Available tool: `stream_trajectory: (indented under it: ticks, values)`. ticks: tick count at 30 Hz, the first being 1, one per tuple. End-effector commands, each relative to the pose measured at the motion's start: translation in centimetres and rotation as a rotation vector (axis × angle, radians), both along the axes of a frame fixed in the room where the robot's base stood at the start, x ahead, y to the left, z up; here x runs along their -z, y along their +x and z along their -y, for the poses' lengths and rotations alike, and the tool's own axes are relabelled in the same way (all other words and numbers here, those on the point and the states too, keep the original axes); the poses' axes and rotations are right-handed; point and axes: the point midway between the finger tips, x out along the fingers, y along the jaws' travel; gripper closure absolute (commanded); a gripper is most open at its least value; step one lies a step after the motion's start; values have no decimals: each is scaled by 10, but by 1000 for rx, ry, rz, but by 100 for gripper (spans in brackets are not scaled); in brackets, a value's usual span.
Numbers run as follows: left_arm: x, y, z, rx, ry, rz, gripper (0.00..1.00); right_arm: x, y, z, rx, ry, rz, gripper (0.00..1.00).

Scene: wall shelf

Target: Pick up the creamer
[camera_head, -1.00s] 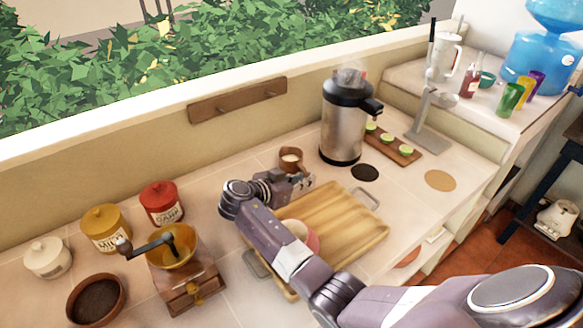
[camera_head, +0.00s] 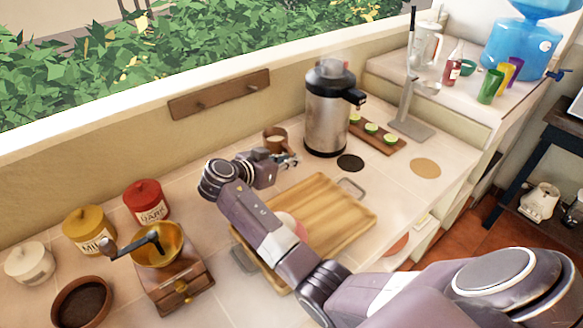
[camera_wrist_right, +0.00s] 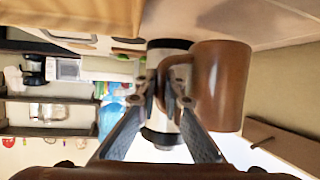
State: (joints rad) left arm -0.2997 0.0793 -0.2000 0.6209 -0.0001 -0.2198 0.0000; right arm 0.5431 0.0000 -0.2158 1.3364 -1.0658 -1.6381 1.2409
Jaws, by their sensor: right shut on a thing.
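The creamer is a small brown cup (camera_head: 275,139) with pale cream inside, near the wall at the back of the counter, left of the steel airpot. It also shows large in the right wrist view (camera_wrist_right: 222,85), where its handle lies between the fingers. My right gripper (camera_head: 288,160) is shut on the creamer's handle; its fingers (camera_wrist_right: 168,95) meet there in the wrist view. The cup looks upright. I cannot tell whether its base is clear of the counter. My left gripper is not in view.
A steel airpot (camera_head: 327,115) stands close right of the creamer. A wooden tray (camera_head: 335,210) lies in front, with a pinkish item partly hidden by my arm. A lime board (camera_head: 378,133), coffee grinder (camera_head: 170,275) and red jar (camera_head: 147,203) stand around. A peg rail (camera_head: 220,95) hangs behind.

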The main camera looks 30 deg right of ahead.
Motion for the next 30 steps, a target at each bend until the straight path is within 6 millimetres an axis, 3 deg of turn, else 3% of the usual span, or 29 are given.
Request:
stream_trajectory:
  ticks: [18,30]
  values:
    - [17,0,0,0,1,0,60,-80,1,0,0,0,9,100]
    - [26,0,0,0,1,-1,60,-123,0,0,1,0,8,100]
